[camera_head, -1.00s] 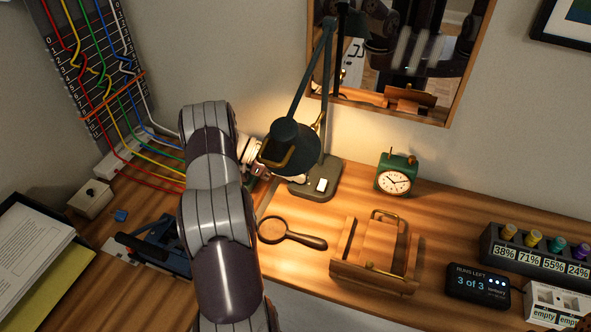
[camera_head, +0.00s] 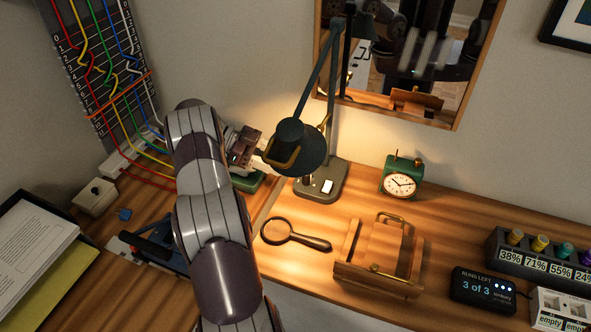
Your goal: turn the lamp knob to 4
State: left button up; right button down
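The dark desk lamp has its shade (camera_head: 294,146) tilted over the desk and its base (camera_head: 322,187) behind, with a pale switch plate (camera_head: 327,186) on it. No knob with readable numbers can be made out on the lamp. My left gripper (camera_head: 248,147) is just left of the shade, above a green object (camera_head: 249,182) that is partly hidden by my arm. Its fingertips are too small and shadowed to tell whether they are open or shut. I cannot tell whether it touches the shade. My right gripper is not in direct view.
A pale box with a black knob (camera_head: 95,192) sits at the left. A display (camera_head: 482,289) reads 3 of 3. A mirror (camera_head: 397,103) hangs behind the lamp.

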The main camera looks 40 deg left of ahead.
pick_arm(q)
jog(key=v, duration=0.5)
jog(key=shift+s+a+r, duration=0.1)
jog(key=shift+a, duration=0.15)
